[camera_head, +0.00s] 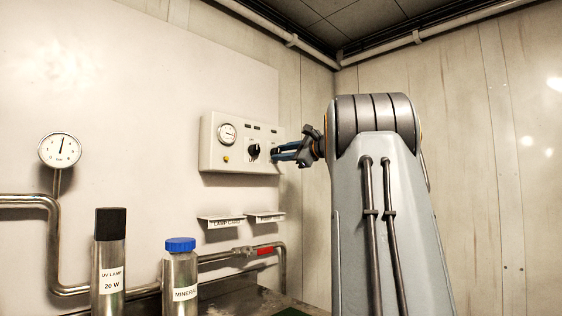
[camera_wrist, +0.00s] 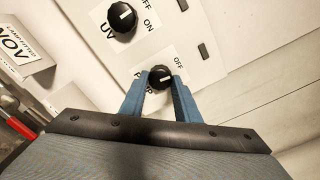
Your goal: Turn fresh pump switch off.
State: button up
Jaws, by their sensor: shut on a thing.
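The pump switch (camera_wrist: 160,76) is a round black knob with a white pointer line, on a white panel. In the wrist view it sits between the two blue fingertips of my gripper (camera_wrist: 161,80), which is shut on it. Its pointer line lies nearly level across the picture. An OFF label (camera_wrist: 179,63) shows just above right of it; the PUMP label is partly hidden by a finger. In the head view my gripper (camera_head: 276,155) reaches the right end of the control panel (camera_head: 210,140) and hides most of the switch.
A second black knob (camera_wrist: 122,17), marked UV, is on the same panel, also seen in the head view (camera_head: 253,150). Below the panel are two small label shelves (camera_head: 220,220), pipes (camera_head: 50,255) with a red-marked valve (camera_head: 265,250), a UV lamp cylinder (camera_head: 108,265) and a blue-capped mineral bottle (camera_head: 180,270).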

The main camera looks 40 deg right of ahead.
jog(key=shift+n+b, duration=0.55)
jog(key=shift+n, duration=0.25)
jog(key=o, duration=1)
jog(key=shift+o, duration=0.2)
jog(key=shift+s, duration=0.1)
jog(key=s, duration=0.7)
jog(key=shift+s+d+b, duration=0.25)
jog(key=shift+d+b, duration=0.05)
jog(key=shift+b, duration=0.1)
